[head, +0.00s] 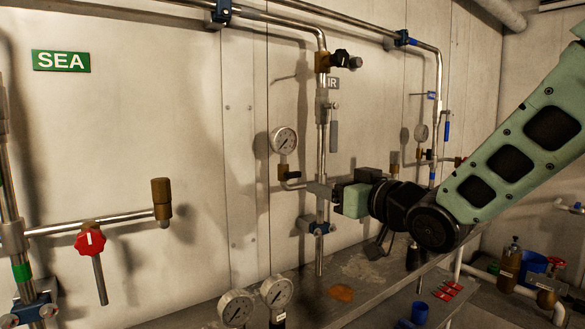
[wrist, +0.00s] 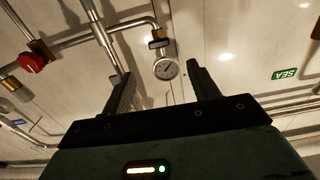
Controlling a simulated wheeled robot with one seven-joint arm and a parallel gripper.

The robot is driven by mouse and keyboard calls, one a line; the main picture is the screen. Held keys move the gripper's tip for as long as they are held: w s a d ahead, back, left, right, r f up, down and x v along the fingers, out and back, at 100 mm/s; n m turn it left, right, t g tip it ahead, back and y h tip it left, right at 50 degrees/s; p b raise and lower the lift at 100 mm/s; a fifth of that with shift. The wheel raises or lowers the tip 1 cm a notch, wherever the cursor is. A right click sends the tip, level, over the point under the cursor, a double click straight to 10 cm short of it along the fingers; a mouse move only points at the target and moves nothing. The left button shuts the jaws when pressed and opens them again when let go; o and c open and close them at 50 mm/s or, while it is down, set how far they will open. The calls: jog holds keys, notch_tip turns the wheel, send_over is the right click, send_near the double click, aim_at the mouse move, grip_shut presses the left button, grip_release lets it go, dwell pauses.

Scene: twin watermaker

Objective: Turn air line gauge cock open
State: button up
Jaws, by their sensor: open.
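The air line is a vertical metal pipe (head: 322,140) on the wall, beside a label (head: 333,82) partly hidden to "IR". A round white gauge (head: 284,140) stands left of it. Below the gauge is a small brass cock (head: 283,172) with a dark handle (head: 292,175). In the wrist view the gauge (wrist: 165,68) shows between the fingers, with the cock's dark handle (wrist: 159,43) just above it. My gripper (head: 312,188) is at the air line, right of the cock and slightly below it. The gripper (wrist: 157,80) is open and empty. I cannot tell whether it touches the pipe.
A red-handled valve (head: 90,241) sits on the sea line at left, under a green SEA sign (head: 61,61). Two gauges (head: 236,306) (head: 277,292) stand at the lower front by the grey ledge (head: 345,285). A similar gauge (head: 421,132) is farther right. The wall left of the cock is clear.

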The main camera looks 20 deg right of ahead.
aim_at(295, 176)
jog(key=p, duration=0.1)
jog(key=w+p, duration=0.1)
jog(key=p, duration=0.3)
jog(key=shift+w+a+r, duration=0.25)
jog(key=p, duration=0.3)
jog(key=shift+w+p, duration=0.15)
jog(key=shift+p, duration=0.2)
jog(key=p+x, duration=0.2)
jog(key=x, duration=0.2)
jog(key=p+x, duration=0.5)
jog(key=x, duration=0.2)
jog(key=shift+w+f+p, duration=0.3)
jog(key=shift+w+p, duration=0.05)
jog(key=shift+c, duration=0.3)
jog(key=c, duration=0.9)
